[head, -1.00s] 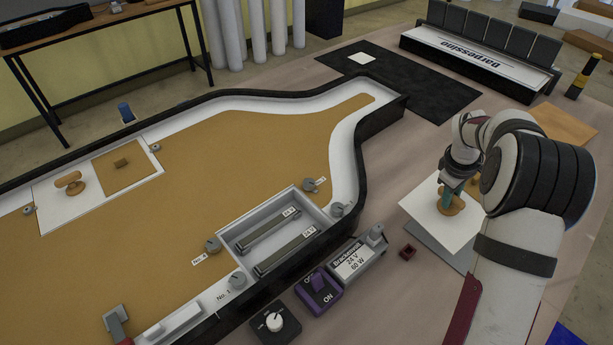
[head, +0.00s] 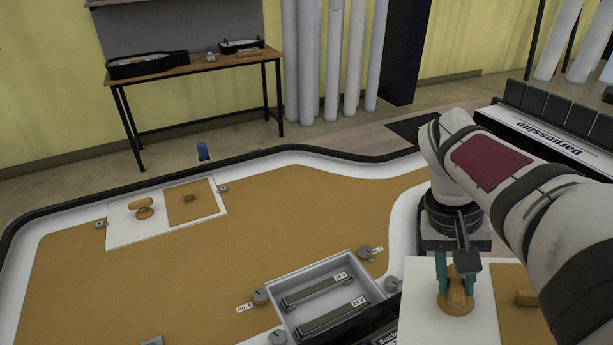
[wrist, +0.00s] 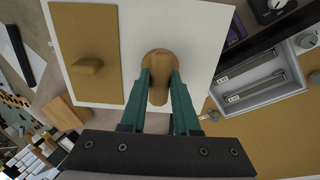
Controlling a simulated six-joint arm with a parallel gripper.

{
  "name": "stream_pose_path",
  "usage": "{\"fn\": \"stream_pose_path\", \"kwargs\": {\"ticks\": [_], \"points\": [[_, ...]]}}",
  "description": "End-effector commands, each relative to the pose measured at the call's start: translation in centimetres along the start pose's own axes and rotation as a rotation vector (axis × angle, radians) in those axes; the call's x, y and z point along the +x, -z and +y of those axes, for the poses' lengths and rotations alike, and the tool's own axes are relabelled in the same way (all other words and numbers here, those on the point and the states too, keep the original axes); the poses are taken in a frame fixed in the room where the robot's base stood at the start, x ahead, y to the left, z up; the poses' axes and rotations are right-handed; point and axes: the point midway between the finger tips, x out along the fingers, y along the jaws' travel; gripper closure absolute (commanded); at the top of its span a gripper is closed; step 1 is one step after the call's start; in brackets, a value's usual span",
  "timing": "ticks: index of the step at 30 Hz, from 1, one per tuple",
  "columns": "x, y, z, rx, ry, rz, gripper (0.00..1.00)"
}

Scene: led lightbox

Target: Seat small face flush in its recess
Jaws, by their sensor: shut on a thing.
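My gripper (head: 456,284) is shut on a tan wooden knob (head: 457,303) on the white half of a two-tone panel (head: 421,300), likely the small face. The panel's other half is tan with a small wooden block handle (head: 526,298). In the wrist view, the teal fingers (wrist: 160,84) straddle the knob (wrist: 159,62), and the panel (wrist: 199,30) looks clear of the surfaces below. A grey open recess (head: 287,318) in the lightbox holds two bars labelled 24 V. It lies left of the held panel. The panel's lower edge is cut off in the head view.
Round grey turn-knobs (head: 260,297) stand around the recess, another (head: 365,254) at its far corner. A similar white-and-tan panel (head: 124,229) with handles lies at the lightbox's back left. The black raised rim (head: 330,149) bounds the lightbox. A lettered sign (head: 548,125) stands at back right.

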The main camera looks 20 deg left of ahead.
Motion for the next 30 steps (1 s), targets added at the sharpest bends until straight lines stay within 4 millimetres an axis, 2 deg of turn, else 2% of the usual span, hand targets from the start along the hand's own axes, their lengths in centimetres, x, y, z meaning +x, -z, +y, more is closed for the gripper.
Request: {"fn": "stream_pose_path", "kwargs": {"ticks": [19,22,26,30], "points": [[0.0,0.1,0.0,-0.001,0.000,0.001,1.00],[0.1,0.3,-0.5,-0.021,0.007,0.003,1.00],[0.4,1.7,-3.6,-0.128,0.045,0.014,1.00],[1.1,3.7,-9.6,-0.330,0.117,0.039,1.00]]}}
